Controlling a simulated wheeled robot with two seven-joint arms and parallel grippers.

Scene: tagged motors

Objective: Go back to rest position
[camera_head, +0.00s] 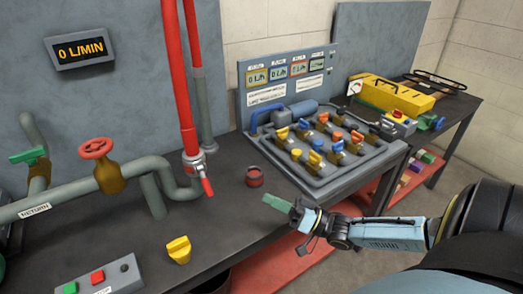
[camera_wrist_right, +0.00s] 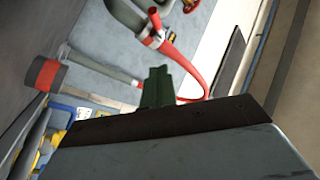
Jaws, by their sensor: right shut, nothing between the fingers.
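My right arm comes in from the right in the head view. Its gripper (camera_head: 277,202) has green fingers that are shut and empty, held near the front edge of the dark bench (camera_head: 225,215), in front of the tray of motors. In the right wrist view the shut green fingers (camera_wrist_right: 157,86) show with nothing between them. My left gripper is not in view. The motors with coloured caps (camera_head: 315,157) stand in a grey tray (camera_head: 336,181) at the back right of the bench.
Pipes with a red valve wheel (camera_head: 96,148) fill the left. A button box (camera_head: 102,276) sits at front left. A yellow device (camera_head: 391,95) stands on another table.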

